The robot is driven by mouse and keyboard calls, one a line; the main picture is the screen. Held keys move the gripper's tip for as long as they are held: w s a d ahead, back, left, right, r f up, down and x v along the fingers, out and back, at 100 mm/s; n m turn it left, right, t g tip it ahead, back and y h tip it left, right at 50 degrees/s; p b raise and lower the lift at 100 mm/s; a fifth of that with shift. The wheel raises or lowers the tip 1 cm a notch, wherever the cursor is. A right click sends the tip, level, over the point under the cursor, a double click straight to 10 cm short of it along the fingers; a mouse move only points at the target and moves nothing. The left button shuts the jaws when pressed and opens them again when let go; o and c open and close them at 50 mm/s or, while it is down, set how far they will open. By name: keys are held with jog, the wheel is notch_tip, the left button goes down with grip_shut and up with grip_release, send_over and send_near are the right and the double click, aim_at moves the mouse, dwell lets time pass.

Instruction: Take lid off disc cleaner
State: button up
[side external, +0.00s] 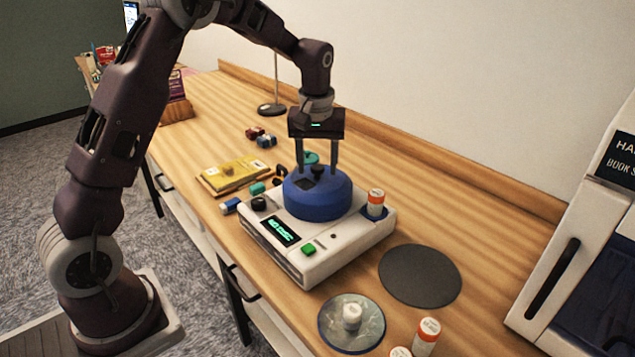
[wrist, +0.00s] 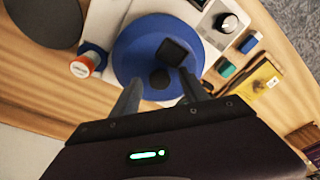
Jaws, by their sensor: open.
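The disc cleaner (side external: 325,262) is a white box with a green-lit display and a green button, standing on the wooden bench. Its round blue lid (side external: 325,205) sits on top, with a small dark knob (side external: 318,173) near the middle and a dark square patch beside it. The lid also shows in the wrist view (wrist: 132,52), with its knob (wrist: 160,79) there too. My gripper (side external: 317,171) points down over the lid, open, with one finger on each side of the knob. I cannot tell whether the fingers touch it.
An orange-capped bottle (side external: 376,203) stands at the cleaner's right corner. A dark round pad (side external: 420,276) lies to the right. A yellow packet (side external: 232,174) and small blocks lie to the left.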

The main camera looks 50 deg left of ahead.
grip_shut()
dwell(1.4)
